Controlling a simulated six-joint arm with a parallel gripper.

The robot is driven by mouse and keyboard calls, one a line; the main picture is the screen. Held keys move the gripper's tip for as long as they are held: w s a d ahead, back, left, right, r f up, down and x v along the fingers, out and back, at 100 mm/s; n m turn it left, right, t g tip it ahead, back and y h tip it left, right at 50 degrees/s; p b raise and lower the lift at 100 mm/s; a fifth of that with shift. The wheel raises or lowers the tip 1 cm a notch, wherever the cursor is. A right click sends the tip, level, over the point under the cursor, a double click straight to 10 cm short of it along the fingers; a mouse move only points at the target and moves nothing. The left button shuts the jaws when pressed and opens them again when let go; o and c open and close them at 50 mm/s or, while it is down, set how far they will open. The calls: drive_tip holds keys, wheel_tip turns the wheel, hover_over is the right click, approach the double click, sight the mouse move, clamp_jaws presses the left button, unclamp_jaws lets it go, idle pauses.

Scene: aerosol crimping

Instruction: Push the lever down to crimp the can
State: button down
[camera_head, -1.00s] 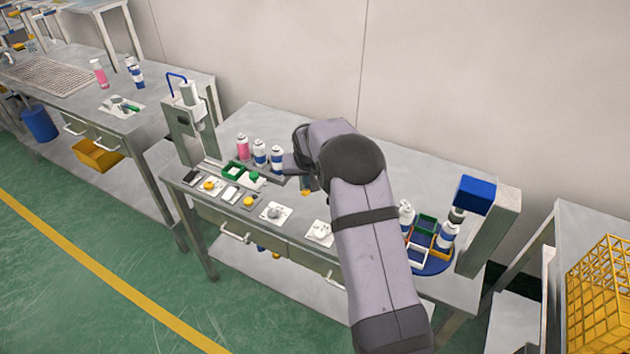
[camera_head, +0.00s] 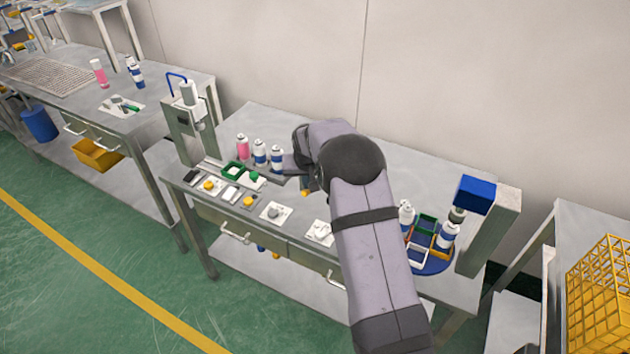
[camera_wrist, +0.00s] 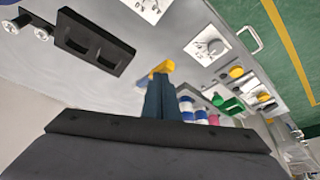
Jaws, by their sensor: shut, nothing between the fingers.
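A crimping station at the right has a blue block (camera_head: 475,194) on a grey column. A white and blue can (camera_head: 446,236) stands upright under it on a blue round plate (camera_head: 433,267), with another can (camera_head: 406,213) beside it. A press with a bent blue bar (camera_head: 177,77) stands at the left; I cannot tell whether this bar is the lever. My gripper (camera_wrist: 161,82) is shut and empty in the wrist view, over the bench. A yellow piece (camera_wrist: 162,67) shows at its fingertips. The arm mostly hides my gripper in the head view.
A pink can (camera_head: 242,147) and two white and blue cans (camera_head: 260,153) stand left of the arm, near a green frame (camera_head: 232,171). Panels with knobs (camera_head: 274,212) line the front edge. A black slotted block (camera_wrist: 95,43) lies on the bench.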

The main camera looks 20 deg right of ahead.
drive_tip(key=shift+f+b, duration=1.85)
drive_tip(key=shift+f, duration=0.85)
drive_tip(key=shift+r, duration=0.1)
idle(0.6)
drive_tip(key=shift+r+p, duration=3.2)
drive_tip(key=shift+r, duration=1.75)
drive_tip(key=shift+r, duration=0.1)
wheel_tip(320, 180, up, 5)
drive_tip(key=p, duration=0.3)
hover_over(308, 194)
drive_tip(key=shift+w+d, duration=0.1)
drive_tip(key=shift+w, duration=0.1)
